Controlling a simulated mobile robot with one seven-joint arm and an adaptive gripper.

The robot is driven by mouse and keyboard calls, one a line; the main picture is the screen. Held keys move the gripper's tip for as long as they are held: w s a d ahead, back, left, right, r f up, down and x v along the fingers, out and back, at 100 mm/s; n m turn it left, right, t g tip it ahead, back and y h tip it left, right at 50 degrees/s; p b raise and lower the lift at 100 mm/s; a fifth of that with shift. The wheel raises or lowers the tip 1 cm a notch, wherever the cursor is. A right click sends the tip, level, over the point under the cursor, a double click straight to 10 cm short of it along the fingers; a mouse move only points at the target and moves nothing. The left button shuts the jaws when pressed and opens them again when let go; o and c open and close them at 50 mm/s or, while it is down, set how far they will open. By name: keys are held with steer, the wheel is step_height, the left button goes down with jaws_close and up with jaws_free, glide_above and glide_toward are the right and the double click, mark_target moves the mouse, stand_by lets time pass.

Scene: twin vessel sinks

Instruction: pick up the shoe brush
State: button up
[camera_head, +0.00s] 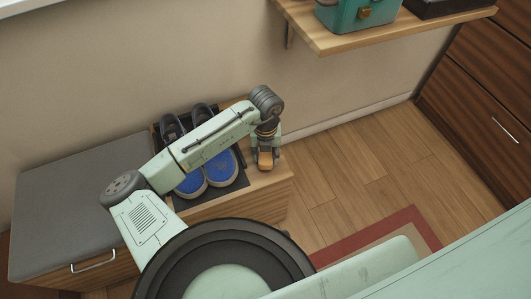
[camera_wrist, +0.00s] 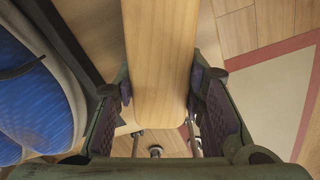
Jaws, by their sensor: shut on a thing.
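The shoe brush (camera_head: 265,160) shows as a small light-wood block near the right end of the bench. In the wrist view its pale wooden body (camera_wrist: 160,45) runs from the top edge down between the fingers. My gripper (camera_head: 266,150) points down and is shut on the brush; in the wrist view its fingers (camera_wrist: 161,90) press on both sides of the wood. The bristles are hidden. I cannot tell whether the brush touches the bench.
The wooden bench (camera_head: 262,199) has a grey cushion (camera_head: 75,190) at left. A shelf (camera_head: 400,32) juts out above right. Open floor (camera_head: 345,170) lies right of the bench.

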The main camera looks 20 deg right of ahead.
steer(key=shift+r, duration=0.6)
step_height(320, 180, up, 2)
steer(key=shift+r+b, duration=0.15)
steer(key=shift+b, duration=0.2)
steer(key=s+a+r+b, duration=0.1)
steer(key=s+a, duration=0.3)
steer(key=s, duration=1.1)
steer(key=shift+s+a+r+b, duration=0.15)
steer(key=shift+s+a+b, duration=0.05)
steer(key=shift+b, duration=0.7)
steer(key=o, duration=0.7)
steer(key=c, duration=0.5)
steer(key=shift+o, duration=0.2)
steer(key=shift+w+a, duration=0.1)
steer(key=shift+a, duration=0.05)
